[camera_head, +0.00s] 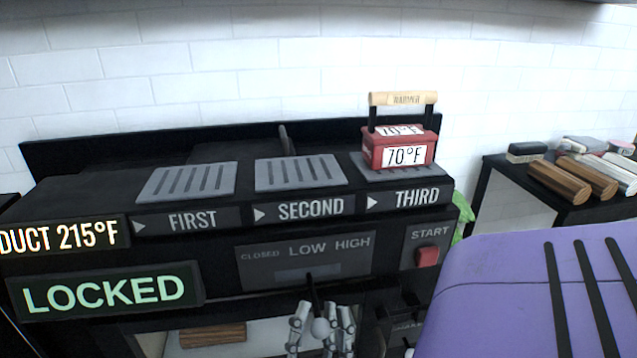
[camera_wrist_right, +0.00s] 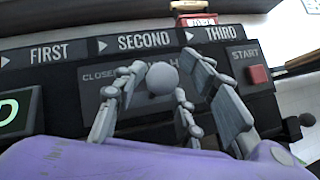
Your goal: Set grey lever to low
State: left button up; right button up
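The grey lever (camera_head: 320,327) sticks out from the black machine's panel (camera_head: 360,262), which reads CLOSED, LOW, HIGH. Its dark stem meets the panel about under the word LOW, and its round grey knob hangs forward and down. My right gripper (camera_head: 322,325) has its fingers on both sides of the knob. In the right wrist view, the knob (camera_wrist_right: 163,80) sits between the spread fingers, with gaps visible; I cannot tell whether any finger touches it. The knob and fingers hide part of the panel's lettering there. My left gripper is not in view.
A red START button (camera_head: 427,257) is right of the panel. A LOCKED sign (camera_head: 105,290) is at left. A red 70°F warmer (camera_head: 400,150) with a wooden handle stands on the third grate. A side table (camera_head: 510,175) at right holds wooden blocks.

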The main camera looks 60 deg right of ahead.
jog(key=shift+r, duration=0.25)
notch_tip(320, 180, up, 10)
jog(key=shift+f, duration=0.15)
dwell(0.3)
